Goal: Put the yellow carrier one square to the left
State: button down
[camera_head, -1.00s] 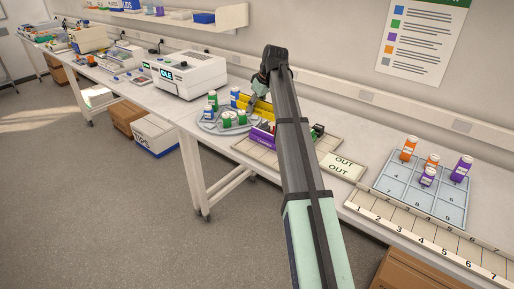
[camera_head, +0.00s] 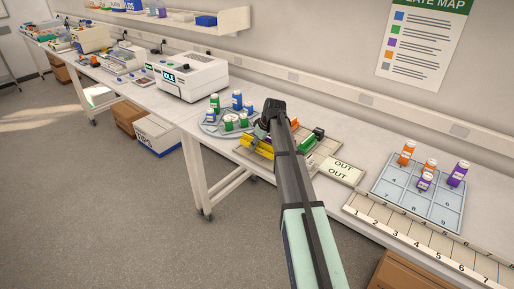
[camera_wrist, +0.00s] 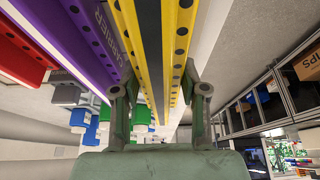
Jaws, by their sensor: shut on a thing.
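The yellow carrier (camera_head: 257,149) is a long bar with dark holes, at the near left side of the tan gridded board (camera_head: 329,148) in the head view. My gripper (camera_wrist: 158,96) is shut on the yellow carrier, which runs between its fingers in the wrist view (camera_wrist: 132,40). A purple carrier (camera_wrist: 82,35) lies alongside it on the left in the wrist view. My arm hides much of the board and the gripper in the head view. I cannot tell whether the yellow carrier touches the board or which square it is over.
A round rack with green and blue bottles (camera_head: 229,122) stands close on the left. A green item (camera_head: 308,143) lies on the board's right part. The OUT plate (camera_head: 341,169) and a numbered blue tray (camera_head: 447,211) are farther right.

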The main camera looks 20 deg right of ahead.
jog(key=shift+f, duration=1.2)
jog(key=shift+f, duration=0.1)
jog(key=shift+f, duration=0.1)
jog(key=c, duration=0.6)
grip_release()
jog(key=shift+r, duration=0.3)
jog(key=b+v, duration=0.2)
jog(key=v, duration=1)
jog(key=shift+b, duration=0.35)
jog(key=shift+f, duration=0.15)
